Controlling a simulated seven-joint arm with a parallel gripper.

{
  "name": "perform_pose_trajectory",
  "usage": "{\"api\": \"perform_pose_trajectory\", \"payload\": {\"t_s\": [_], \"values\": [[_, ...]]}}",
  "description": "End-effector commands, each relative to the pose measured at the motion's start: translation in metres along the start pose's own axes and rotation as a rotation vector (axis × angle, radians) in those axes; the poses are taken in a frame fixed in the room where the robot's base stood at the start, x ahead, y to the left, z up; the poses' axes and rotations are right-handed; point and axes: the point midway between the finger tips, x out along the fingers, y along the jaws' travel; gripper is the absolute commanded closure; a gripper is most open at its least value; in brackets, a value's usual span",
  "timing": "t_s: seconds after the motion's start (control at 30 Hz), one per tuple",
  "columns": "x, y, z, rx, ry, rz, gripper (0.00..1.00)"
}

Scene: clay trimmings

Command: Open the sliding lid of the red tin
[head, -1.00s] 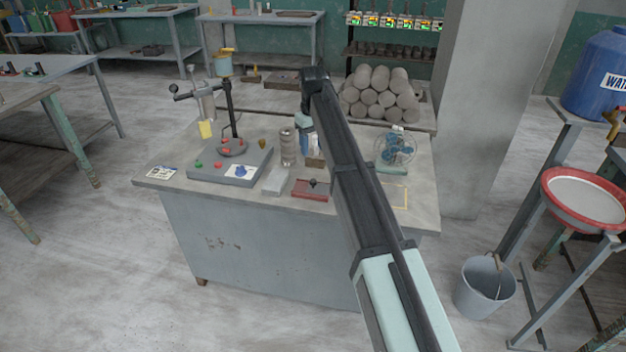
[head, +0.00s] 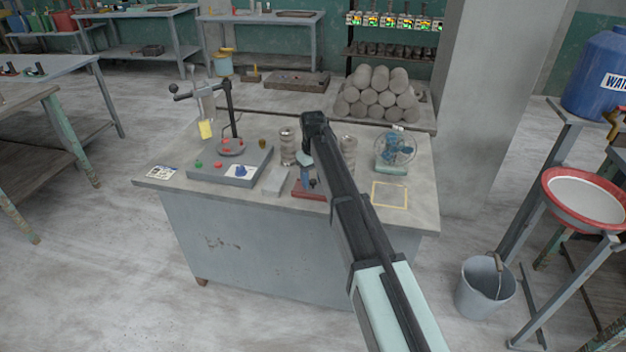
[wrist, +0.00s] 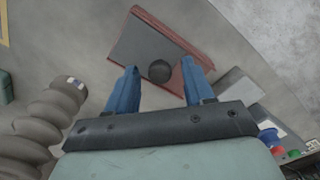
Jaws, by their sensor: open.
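The red tin (head: 311,195) lies near the front edge of the grey workbench, partly behind my arm in the head view. In the wrist view the red tin (wrist: 140,16) shows its red rim, a flat grey lid (wrist: 138,44) and a dark round knob (wrist: 160,71) on the lid. My gripper (wrist: 160,74) is open, with its blue fingers on either side of the knob in that view. The fingers are empty. I cannot tell the exact height of the fingertips above the lid.
A light grey block (head: 275,181) lies just left of the tin; it also shows in the wrist view (wrist: 236,91). Ribbed grey cylinders (head: 288,146) stand behind. A control box (head: 225,170) is at left, a small fan (head: 394,150) at right. A yellow-outlined square (head: 390,195) is bare.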

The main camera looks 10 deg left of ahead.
Motion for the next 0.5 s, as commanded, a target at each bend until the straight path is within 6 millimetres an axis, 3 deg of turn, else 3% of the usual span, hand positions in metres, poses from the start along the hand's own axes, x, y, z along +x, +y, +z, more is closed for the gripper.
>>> {"api": "perform_pose_trajectory", "payload": {"t_s": [0.4,0.5], "values": [[0.0058,0.0000,0.0000,0.000,0.000,0.000,0.48],[0.0057,0.0000,0.0000,0.000,0.000,0.000,0.57]]}}
